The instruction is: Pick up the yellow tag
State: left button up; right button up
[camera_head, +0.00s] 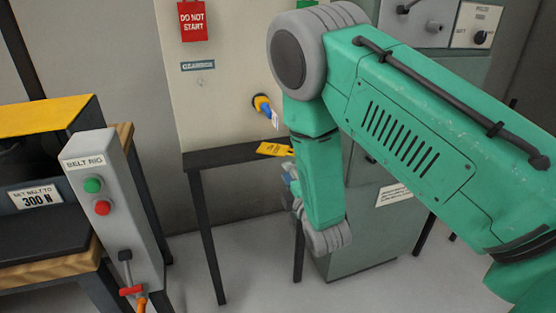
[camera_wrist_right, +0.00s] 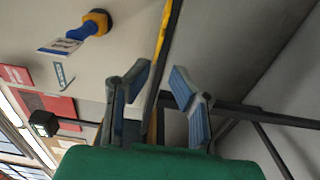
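The yellow tag (camera_head: 274,149) lies on a narrow dark shelf (camera_head: 222,156) against the cream panel. In the right wrist view the tag (camera_wrist_right: 163,32) appears nearly edge-on, as a thin yellow strip beyond my fingers. My right gripper (camera_head: 289,178) is just below and right of the tag, partly hidden behind my green forearm. In the right wrist view my right gripper (camera_wrist_right: 160,76) is open, its two fingers apart on either side of the shelf's dark edge. I see no grip on the tag. My left gripper is not in view.
A blue and yellow plug-like part (camera_head: 263,104) with a white label projects from the panel above the shelf. A red sign (camera_head: 193,20) hangs higher up. The grey belt rig box (camera_head: 100,190) stands at left. A grey-green cabinet (camera_head: 372,235) stands behind my right arm.

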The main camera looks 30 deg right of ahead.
aim_at(278, 156)
jog(key=x, duration=0.2)
jog(key=b+x, duration=0.1)
jog(key=x, duration=0.1)
jog(key=d+x, duration=0.1)
jog(key=x, duration=0.2)
jog(key=shift+f, duration=0.2)
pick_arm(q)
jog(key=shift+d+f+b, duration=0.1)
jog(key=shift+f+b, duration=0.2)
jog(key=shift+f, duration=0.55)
pick_arm(e)
jog(key=shift+w+a+r, duration=0.15)
jog(key=shift+w+a, duration=0.1)
jog(key=shift+w, duration=0.15)
jog(key=shift+d, duration=0.25)
grip_shut()
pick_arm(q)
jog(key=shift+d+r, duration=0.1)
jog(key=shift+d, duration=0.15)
